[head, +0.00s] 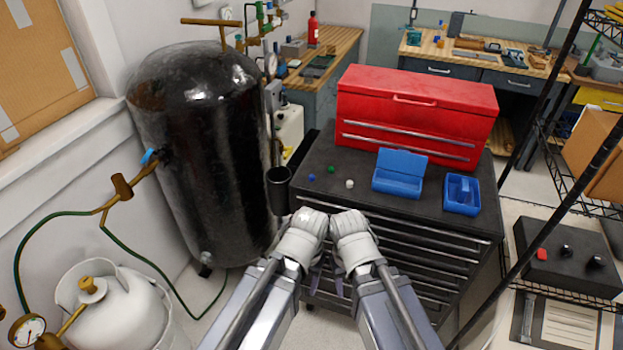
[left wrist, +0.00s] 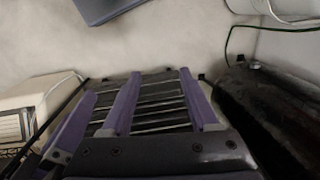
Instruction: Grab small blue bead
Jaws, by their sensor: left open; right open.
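The small blue bead (head: 311,177) lies on the dark top of the tool cabinet (head: 325,160), near its left edge, in the head view. My left gripper (head: 317,275) is below and in front of it, apart from it, its fingers mostly hidden by my wrist. In the left wrist view the left gripper (left wrist: 160,80) is open, with purple fingers apart and nothing between them. My right gripper (head: 341,282) is close beside the left one, in front of the cabinet drawers, also open and largely hidden. The bead does not show in the left wrist view.
A green bead (head: 331,169) and a white bead (head: 350,184) lie near the blue one. An open blue box (head: 399,186) and a blue tray (head: 461,208) stand to their right. A red toolbox (head: 415,110) stands behind. A black cup (head: 278,190) is at the left edge.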

